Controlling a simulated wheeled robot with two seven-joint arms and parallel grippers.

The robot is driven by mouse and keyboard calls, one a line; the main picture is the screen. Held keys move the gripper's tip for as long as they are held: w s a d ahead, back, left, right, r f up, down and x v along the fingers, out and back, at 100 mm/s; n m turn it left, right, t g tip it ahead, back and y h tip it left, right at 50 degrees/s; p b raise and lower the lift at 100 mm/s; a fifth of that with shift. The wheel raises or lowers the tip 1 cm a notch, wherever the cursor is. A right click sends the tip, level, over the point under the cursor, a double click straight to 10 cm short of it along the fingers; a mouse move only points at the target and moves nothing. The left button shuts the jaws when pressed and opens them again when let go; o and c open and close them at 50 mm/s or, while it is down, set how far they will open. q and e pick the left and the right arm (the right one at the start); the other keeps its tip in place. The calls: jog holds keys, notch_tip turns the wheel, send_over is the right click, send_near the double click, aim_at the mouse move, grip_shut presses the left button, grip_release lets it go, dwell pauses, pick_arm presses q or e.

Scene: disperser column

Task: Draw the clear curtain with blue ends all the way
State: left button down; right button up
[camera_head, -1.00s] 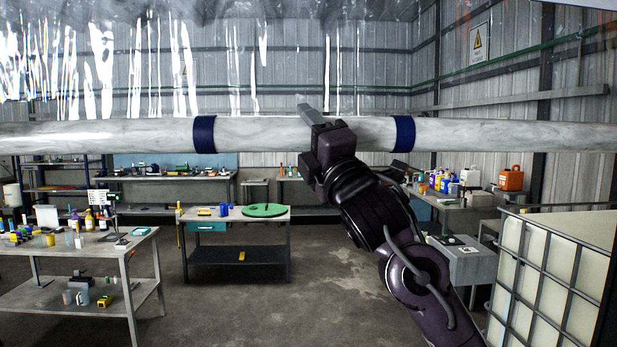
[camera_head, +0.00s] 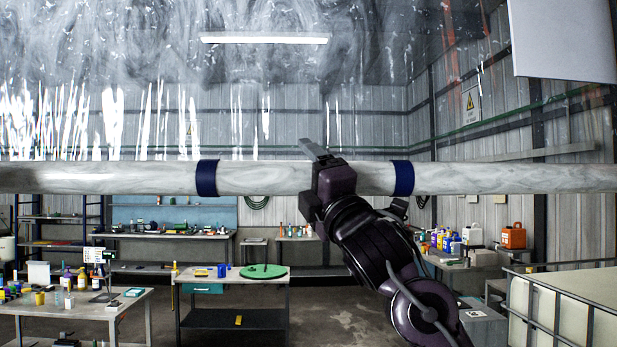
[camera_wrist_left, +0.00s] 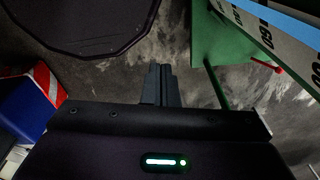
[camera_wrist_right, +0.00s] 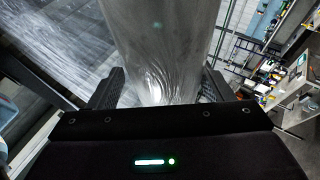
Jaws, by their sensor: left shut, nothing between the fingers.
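The clear curtain (camera_head: 160,60) spreads across the top of the head view as a streaked, see-through sheet. Along its lower edge runs a thick pale grey bar (camera_head: 265,179) that crosses the whole view. Two dark blue bands, a left one (camera_head: 207,178) and a right one (camera_head: 403,178), ring the bar. My right gripper (camera_head: 318,150) is at the bar between these bands. In the right wrist view the bar (camera_wrist_right: 160,40) lies between the fingers, which look closed against its sides. My left gripper (camera_wrist_left: 158,85) is shut and empty, away from the curtain.
Beyond the bar stand a table with a green disc (camera_head: 263,271), a left bench with bottles (camera_head: 75,305) and a right bench with an orange can (camera_head: 513,236). A caged white tank (camera_head: 565,315) is at lower right. A green stand (camera_wrist_left: 225,40) is near my left gripper.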

jog(key=shift+f, duration=0.1)
jog(key=shift+s+d+f+b, duration=0.1)
jog(key=shift+f+b, duration=0.1)
jog(key=shift+b, duration=0.1)
jog(key=b+v, duration=0.4)
jog(key=v, duration=0.3)
jog(key=shift+s+b, duration=0.2)
jog(key=shift+b, duration=0.2)
jog(key=shift+d, duration=0.1)
